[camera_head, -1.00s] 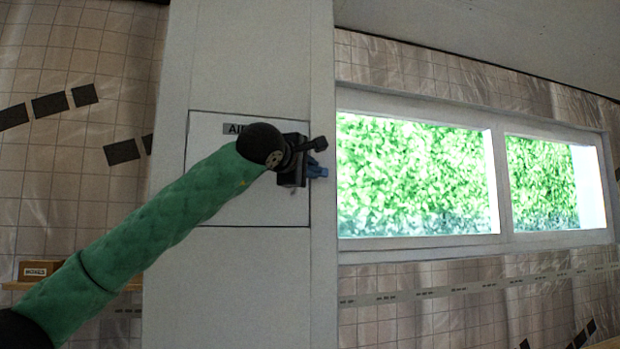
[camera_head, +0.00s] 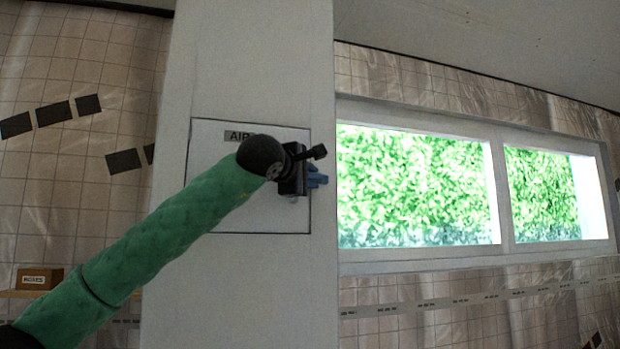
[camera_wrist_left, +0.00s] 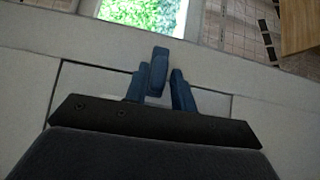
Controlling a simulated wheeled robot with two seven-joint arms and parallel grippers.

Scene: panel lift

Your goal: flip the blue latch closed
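The white panel (camera_head: 215,205) with a label starting "AI" is set in a pale column. My left gripper (camera_head: 316,180) is at the panel's right edge, mostly hidden behind its own black wrist. In the left wrist view, the two blue fingers of my left gripper (camera_wrist_left: 160,90) stand apart. The blue latch (camera_wrist_left: 159,68) shows as an upright blue piece between and beyond them. It overlaps the left finger, and a gap shows to the right finger. I cannot tell if it touches either finger. In the head view, latch and fingers merge into one blue patch. My right gripper is not in view.
A window (camera_head: 415,185) with greenery outside is right of the column (camera_head: 240,290). A small brown box (camera_head: 40,279) sits on a shelf at the lower left. The space before the lower column is clear.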

